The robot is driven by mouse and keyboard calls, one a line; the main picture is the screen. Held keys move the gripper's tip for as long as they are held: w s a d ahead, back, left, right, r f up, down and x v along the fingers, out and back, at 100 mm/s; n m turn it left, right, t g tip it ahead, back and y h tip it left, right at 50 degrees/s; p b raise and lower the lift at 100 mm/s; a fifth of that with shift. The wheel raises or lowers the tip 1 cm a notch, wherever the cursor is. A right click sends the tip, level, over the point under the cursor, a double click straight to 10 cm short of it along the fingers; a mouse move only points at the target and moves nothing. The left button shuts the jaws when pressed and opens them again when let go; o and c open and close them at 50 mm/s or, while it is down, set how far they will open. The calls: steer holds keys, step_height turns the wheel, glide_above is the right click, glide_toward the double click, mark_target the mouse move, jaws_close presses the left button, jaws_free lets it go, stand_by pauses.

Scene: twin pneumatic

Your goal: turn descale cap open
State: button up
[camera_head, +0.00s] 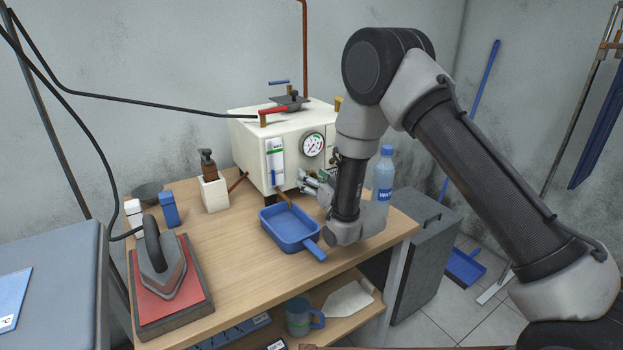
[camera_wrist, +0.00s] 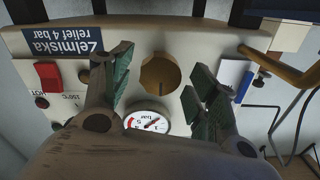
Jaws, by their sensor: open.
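A brass-coloured round knob (camera_wrist: 160,75), likely the descale cap, sits on the cream boiler's panel in the wrist view. No label naming it is readable. My gripper (camera_wrist: 163,82) is open, with green-padded fingers on either side of the knob. Gaps show between the pads and the knob, and nothing is held. In the head view my gripper (camera_head: 314,182) is low in front of the boiler (camera_head: 262,152), and my arm hides part of the boiler's right side. The knob cannot be made out there.
A pressure gauge (camera_wrist: 148,122), a red switch (camera_wrist: 48,75) and a blue-and-white part (camera_wrist: 232,77) are close around the fingers. A blue tray (camera_head: 290,225) stands below the boiler front. A water bottle (camera_head: 383,175) stands right of my wrist. An iron (camera_head: 155,262) rests at the table's left.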

steer(key=shift+w+a, duration=0.4)
steer(key=shift+w, duration=0.2)
steer(key=shift+c, duration=0.2)
steer(key=c, duration=1)
